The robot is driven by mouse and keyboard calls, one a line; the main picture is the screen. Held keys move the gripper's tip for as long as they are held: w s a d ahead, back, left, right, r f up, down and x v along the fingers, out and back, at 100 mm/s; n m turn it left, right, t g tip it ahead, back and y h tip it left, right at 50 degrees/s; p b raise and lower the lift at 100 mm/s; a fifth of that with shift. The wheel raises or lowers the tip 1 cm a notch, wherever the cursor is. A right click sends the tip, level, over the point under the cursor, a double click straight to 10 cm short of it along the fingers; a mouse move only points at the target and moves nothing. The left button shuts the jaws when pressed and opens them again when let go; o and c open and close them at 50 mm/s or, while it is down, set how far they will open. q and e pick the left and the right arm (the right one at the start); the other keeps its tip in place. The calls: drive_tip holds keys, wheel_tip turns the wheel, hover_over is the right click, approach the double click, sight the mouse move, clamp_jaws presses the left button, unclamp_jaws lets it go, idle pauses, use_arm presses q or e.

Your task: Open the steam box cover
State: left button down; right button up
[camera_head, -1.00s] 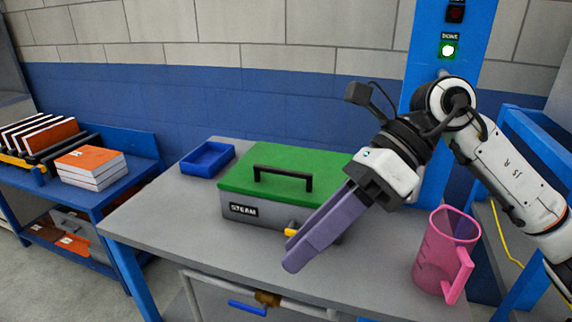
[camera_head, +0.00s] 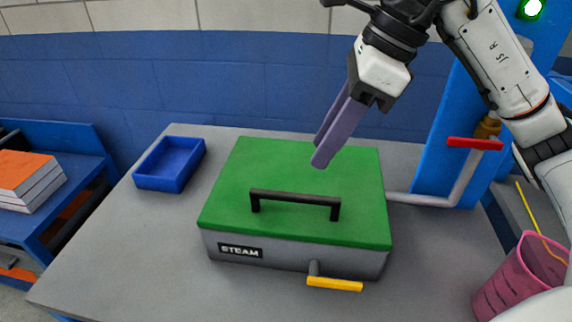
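The steam box (camera_head: 300,254) is a grey box labelled STEAM, standing on the grey table. Its green cover (camera_head: 270,170) lies flat and closed on top, with a black bar handle (camera_head: 295,197) near the front edge. A yellow lever (camera_head: 335,284) sticks out at the lower front. My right gripper (camera_head: 320,150) comes from the upper right, its purple fingers pointing down-left above the back right part of the cover. It appears apart from the handle and holds nothing that I can see. The fingers overlap, so their gap is unclear. My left gripper is not in view.
A blue tray (camera_head: 170,164) stands left of the box. A pipe with a red valve handle (camera_head: 474,143) joins the box at right. A pink jug (camera_head: 520,277) stands at the lower right. Orange-covered books (camera_head: 27,180) lie on a blue shelf at left. The front left table is bare.

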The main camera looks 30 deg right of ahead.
sight(296, 194)
drive_tip(key=x, duration=0.5)
drive_tip(key=s+x, duration=0.1)
drive_tip(key=x, duration=0.2)
drive_tip(key=shift+f, duration=0.2)
drive_tip(key=shift+w+a+f, duration=0.25)
drive_tip(key=shift+f, duration=0.25)
clamp_jaws()
